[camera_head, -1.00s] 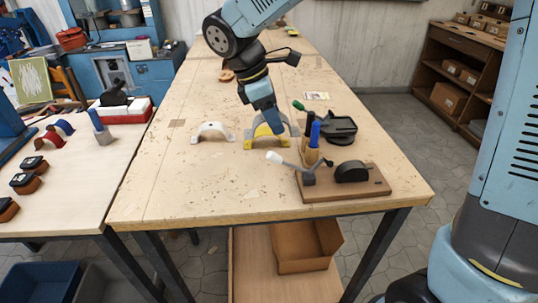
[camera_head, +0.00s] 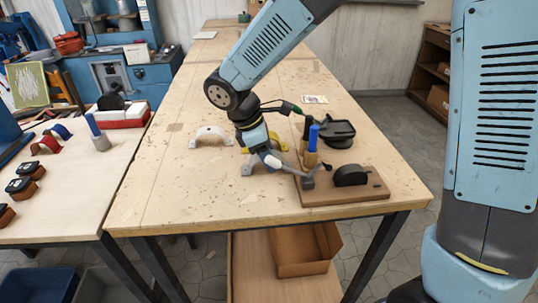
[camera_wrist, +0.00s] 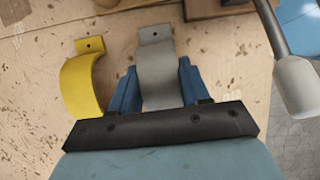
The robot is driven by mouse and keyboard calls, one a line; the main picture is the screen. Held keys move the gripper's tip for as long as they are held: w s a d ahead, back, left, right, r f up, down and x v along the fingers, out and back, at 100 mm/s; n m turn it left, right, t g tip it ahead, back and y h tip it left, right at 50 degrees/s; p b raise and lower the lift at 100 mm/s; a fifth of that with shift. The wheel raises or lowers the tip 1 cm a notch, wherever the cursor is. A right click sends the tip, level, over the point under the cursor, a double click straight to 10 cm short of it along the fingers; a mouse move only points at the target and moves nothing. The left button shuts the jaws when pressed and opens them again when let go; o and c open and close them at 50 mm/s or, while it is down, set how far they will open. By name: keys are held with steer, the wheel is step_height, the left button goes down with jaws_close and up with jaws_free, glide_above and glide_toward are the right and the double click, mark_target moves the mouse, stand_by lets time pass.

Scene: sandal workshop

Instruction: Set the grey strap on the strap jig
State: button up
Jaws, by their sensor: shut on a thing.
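The grey strap, a curved band with a hole in its end tab, shows between my fingers in the wrist view (camera_wrist: 158,75). In the head view only a grey foot (camera_head: 248,168) shows beside my gripper (camera_head: 265,160); the rest is hidden. My gripper (camera_wrist: 155,88) is shut on the strap, in front of the yellow strap. The strap jig (camera_head: 345,192) is a brown board with a black rounded form (camera_head: 351,173) and a white-handled lever (camera_head: 272,161), to the right of my gripper. Whether the strap touches the table I cannot tell.
A yellow strap (camera_wrist: 82,80) stands just left of the grey one in the wrist view. A white strap (camera_head: 211,134) stands farther left on the bench.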

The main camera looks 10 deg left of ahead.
steer(key=shift+f, duration=0.1)
steer(key=o, duration=1)
steer(key=v, duration=1.2)
steer(key=shift+a, duration=0.1)
step_height(320, 180, up, 3)
steer(key=m, duration=0.4)
glide_above(281, 159)
steer(key=s+d+r+m+t+y, duration=0.1)
steer(key=d+r+m+y, duration=0.15)
steer(key=d+m, duration=0.65)
steer(key=shift+s+d+r+m+t+y, duration=0.25)
steer(key=shift+s+d+m+t, duration=0.35)
steer(key=shift+s+d+m, duration=1.65)
steer(key=shift+s+d+r+m+t+y, duration=0.3)
steer(key=shift+s+d+t, duration=0.45)
steer(key=shift+d, duration=3.1)
steer(key=shift+s+d+r+m+t+y, duration=0.1)
steer(key=shift+s+d+m+t+y, duration=0.3)
steer(key=shift+s+d+m, duration=1.9)
